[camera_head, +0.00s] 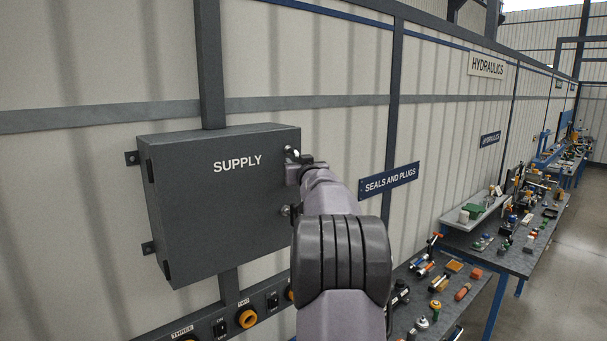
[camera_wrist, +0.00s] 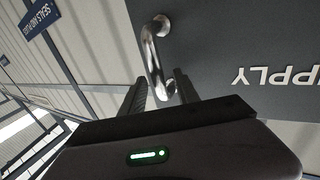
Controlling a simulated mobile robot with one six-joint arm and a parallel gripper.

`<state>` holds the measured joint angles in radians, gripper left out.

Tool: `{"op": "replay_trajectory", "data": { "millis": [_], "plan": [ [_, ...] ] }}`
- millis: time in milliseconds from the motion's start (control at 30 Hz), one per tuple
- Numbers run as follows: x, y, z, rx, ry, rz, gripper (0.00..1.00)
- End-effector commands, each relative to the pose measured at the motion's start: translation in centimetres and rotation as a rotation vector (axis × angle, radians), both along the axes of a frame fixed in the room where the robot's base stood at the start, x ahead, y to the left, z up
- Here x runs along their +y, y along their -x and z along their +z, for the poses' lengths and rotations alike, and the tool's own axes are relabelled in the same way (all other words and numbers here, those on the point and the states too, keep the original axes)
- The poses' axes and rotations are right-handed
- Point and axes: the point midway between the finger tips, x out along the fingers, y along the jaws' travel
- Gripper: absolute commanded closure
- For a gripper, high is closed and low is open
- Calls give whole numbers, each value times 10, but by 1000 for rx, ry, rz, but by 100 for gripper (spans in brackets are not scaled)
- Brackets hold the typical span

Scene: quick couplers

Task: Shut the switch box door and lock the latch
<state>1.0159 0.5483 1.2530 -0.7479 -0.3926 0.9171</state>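The dark grey switch box (camera_head: 160,230) hangs on the wall at the left in the head view, with its door (camera_head: 225,205) marked SUPPLY. The door looks flush with the box, with no clear gap, but its right edge is partly behind my arm. A shiny bent metal handle (camera_wrist: 151,58) stands out from the door in the wrist view. My gripper (camera_wrist: 161,86) is open, with one finger on each side of the handle's near part. I cannot tell whether either finger touches it. I cannot make out a separate latch.
Below the box runs a rail with switches and an orange ring (camera_head: 247,318). A SEALS AND PLUGS sign (camera_head: 388,181) is on the wall to the right. A workbench (camera_head: 480,290) with many small parts stands along the wall at the right.

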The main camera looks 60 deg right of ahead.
Motion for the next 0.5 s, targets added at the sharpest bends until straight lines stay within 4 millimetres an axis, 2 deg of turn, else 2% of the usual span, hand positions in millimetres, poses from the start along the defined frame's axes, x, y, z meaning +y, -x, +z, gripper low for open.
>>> {"op": "replay_trajectory", "data": {
  "millis": [67, 300, 500],
  "plan": [
    [13, 13, -5, -1, 1, -1, 62],
    [66, 69, -4, 0, 1, -2, 62],
    [99, 103, -3, 1, 0, -2, 62]
  ]
}}
